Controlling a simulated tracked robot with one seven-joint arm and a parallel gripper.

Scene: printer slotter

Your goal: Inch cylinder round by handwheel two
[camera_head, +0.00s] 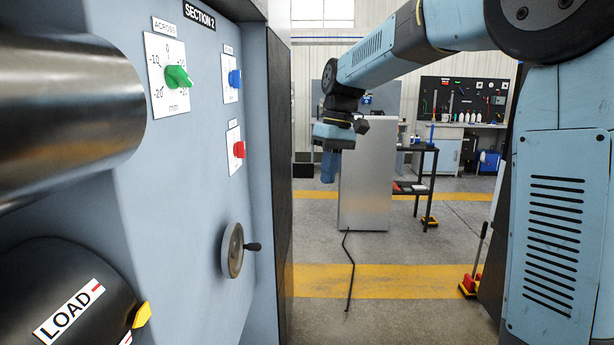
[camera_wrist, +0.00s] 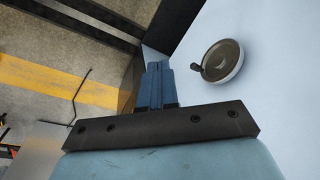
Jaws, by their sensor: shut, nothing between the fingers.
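A handwheel (camera_head: 232,250) with a dark crank knob sits on the blue-grey machine face under the SECTION 2 sign (camera_head: 199,14). The handwheel also shows in the wrist view (camera_wrist: 221,62), to the right of my fingers, its knob on the side toward them. My gripper (camera_head: 328,178) hangs fingers down, right of the machine and higher in the picture than the wheel. In the wrist view my gripper's fingers (camera_wrist: 158,68) are together and empty, apart from the wheel. A steel cylinder (camera_head: 65,110) and a black cylinder (camera_head: 62,300) marked LOAD stand out at the left.
A green knob (camera_head: 178,77) on an ACROSS dial, a blue knob (camera_head: 235,78) and a red knob (camera_head: 239,149) are on the panel above the wheel. A grey cabinet (camera_head: 365,190) stands behind my gripper. Open floor (camera_head: 400,245) lies right of the machine.

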